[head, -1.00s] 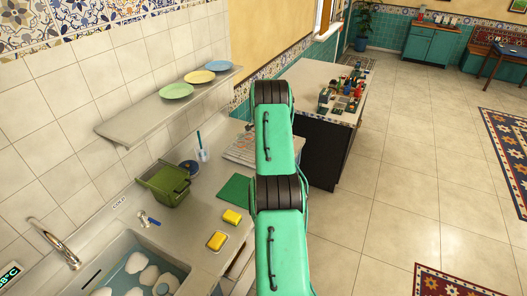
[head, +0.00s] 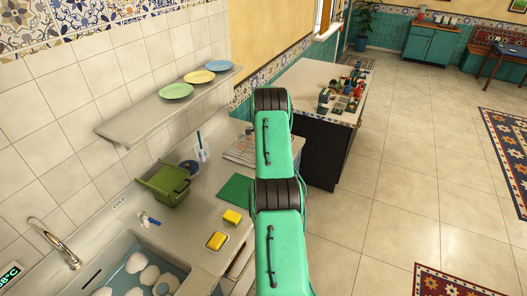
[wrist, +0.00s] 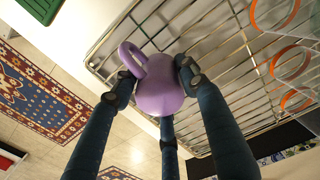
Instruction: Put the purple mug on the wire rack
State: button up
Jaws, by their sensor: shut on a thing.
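The purple mug (wrist: 158,92) is in the middle of the wrist view, its handle pointing to the upper left. My gripper (wrist: 157,98) has its dark fingers closed around the mug's body. The wire rack (wrist: 222,45) fills the upper middle and right of the wrist view, behind the mug. The mug overlaps the rack's edge in the picture; I cannot tell whether they touch.
Glasses with orange rims (wrist: 292,62) stand at the rack's right. A counter with bottles (head: 318,78) stands beyond my arm.

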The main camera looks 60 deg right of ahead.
jog(key=shift+f, duration=0.2)
jog(key=o, duration=1.2)
notch_tip(320, 180, up, 12)
jog(key=shift+r, duration=0.1)
jog(key=shift+d, duration=0.1)
dwell(0.6)
